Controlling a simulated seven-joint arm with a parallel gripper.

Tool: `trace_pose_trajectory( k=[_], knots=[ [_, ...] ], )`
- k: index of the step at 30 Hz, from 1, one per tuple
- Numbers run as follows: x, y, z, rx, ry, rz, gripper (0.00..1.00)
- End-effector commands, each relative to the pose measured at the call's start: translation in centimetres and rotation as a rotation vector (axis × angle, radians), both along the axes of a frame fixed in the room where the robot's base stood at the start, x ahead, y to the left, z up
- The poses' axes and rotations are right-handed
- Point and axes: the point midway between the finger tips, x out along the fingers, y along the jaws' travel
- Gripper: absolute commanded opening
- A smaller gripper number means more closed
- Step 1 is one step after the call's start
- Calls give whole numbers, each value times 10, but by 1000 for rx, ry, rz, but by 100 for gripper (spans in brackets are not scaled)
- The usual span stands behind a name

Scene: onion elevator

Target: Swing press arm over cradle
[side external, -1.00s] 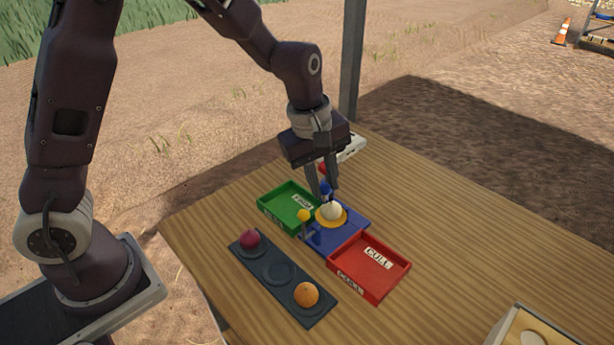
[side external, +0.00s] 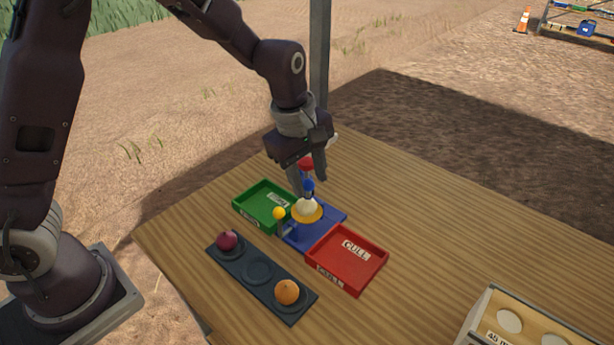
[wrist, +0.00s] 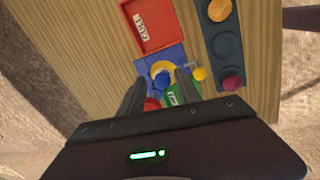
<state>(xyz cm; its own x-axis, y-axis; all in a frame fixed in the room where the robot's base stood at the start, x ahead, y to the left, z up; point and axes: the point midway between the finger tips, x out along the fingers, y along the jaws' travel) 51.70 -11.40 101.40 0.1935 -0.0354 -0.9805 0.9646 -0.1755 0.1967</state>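The yellow ring cradle (side external: 322,213) sits on a blue base plate (side external: 325,228) and holds a white onion (side external: 307,206). A blue knob (side external: 308,186) stands at the far side of the cradle; it also shows in the wrist view (wrist: 161,80). A yellow knob (side external: 279,213) on a post stands at the near left of the base. I cannot make out the press arm clearly. My gripper (side external: 310,186) is open, its fingers (wrist: 160,94) apart on either side of the blue knob's line in the wrist view. I cannot tell whether they touch it.
A green tray (side external: 245,211) is left of the base and a red CULL tray (side external: 330,270) right. A dark rack (side external: 232,263) holds a purple onion (side external: 227,240) and an orange one (side external: 287,292). A red object (side external: 306,162) is behind the gripper. A wooden box (side external: 500,318) is front right.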

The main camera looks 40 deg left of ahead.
Motion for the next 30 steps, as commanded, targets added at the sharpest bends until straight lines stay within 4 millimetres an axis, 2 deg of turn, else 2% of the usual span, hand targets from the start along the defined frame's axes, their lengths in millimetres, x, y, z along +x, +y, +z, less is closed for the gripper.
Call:
trace_pose_trajectory(
  k=[9, 11, 15, 19, 23, 30],
  knots=[
    [-1, 0, 2, 1, 2, -2, 44],
    [-2, 0, 10, 1, 0, -3, 44],
    [-8, 1, 40, -1, -3, -3, 44],
    [-12, 2, 61, -1, -1, -2, 44],
    [-14, 3, 69, 0, 1, -1, 44],
    [-15, 3, 70, 0, 2, -3, 44]
  ],
)
